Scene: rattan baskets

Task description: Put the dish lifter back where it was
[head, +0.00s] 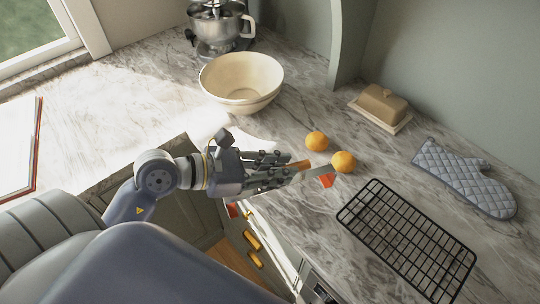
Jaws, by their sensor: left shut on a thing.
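My left gripper (298,168) reaches in from the left over the counter's front edge. Its fingers are shut on a thin tool, which I take to be the dish lifter (327,181). A brown-orange part shows at the fingertips, and a grey strip and a red-orange piece stick out beyond them to the right. The fingers hide the rest of it. The tool's end is close to the nearer orange (343,162); I cannot tell whether they touch. My right gripper is not in view.
A black wire rack (408,238) lies at front right, with a grey oven mitt (463,178) behind it. A second orange (317,141), a butter dish (381,104), a cream bowl (241,82) and a mixer (215,25) stand farther back.

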